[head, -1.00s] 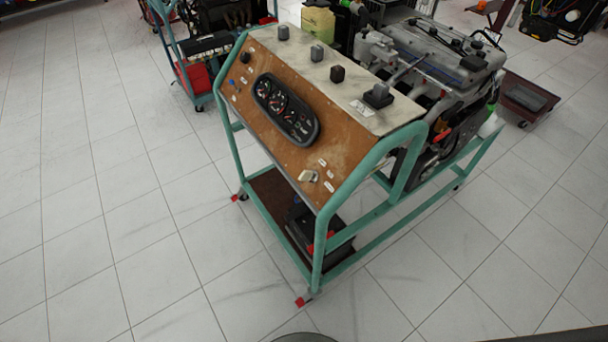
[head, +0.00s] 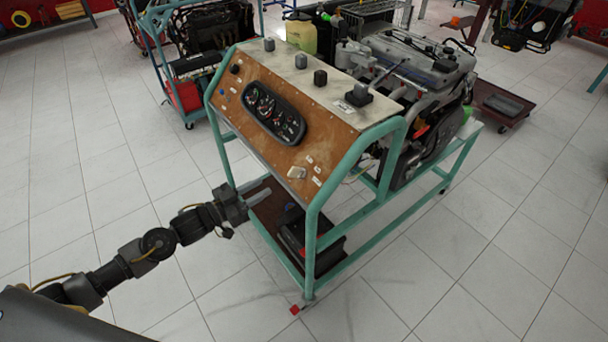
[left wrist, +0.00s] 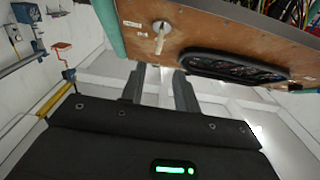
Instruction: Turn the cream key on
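The cream key (head: 297,172) sits in the lower right part of the brown instrument panel (head: 330,130), among small white labels. The key also shows in the left wrist view (left wrist: 160,38), sticking out from a round mount on the panel. My left gripper (head: 262,191) is in front of the panel's lower edge, left of and below the key. In the left wrist view its two fingers (left wrist: 160,88) stand apart with nothing between them, and the key is beyond them, not touched. My right gripper is not in view.
A teal tube frame (head: 312,245) carries the panel and an engine (head: 415,65). A black gauge cluster (head: 274,112) is left of the key. A black box (head: 300,235) sits low in the frame. Tiled floor in front is clear.

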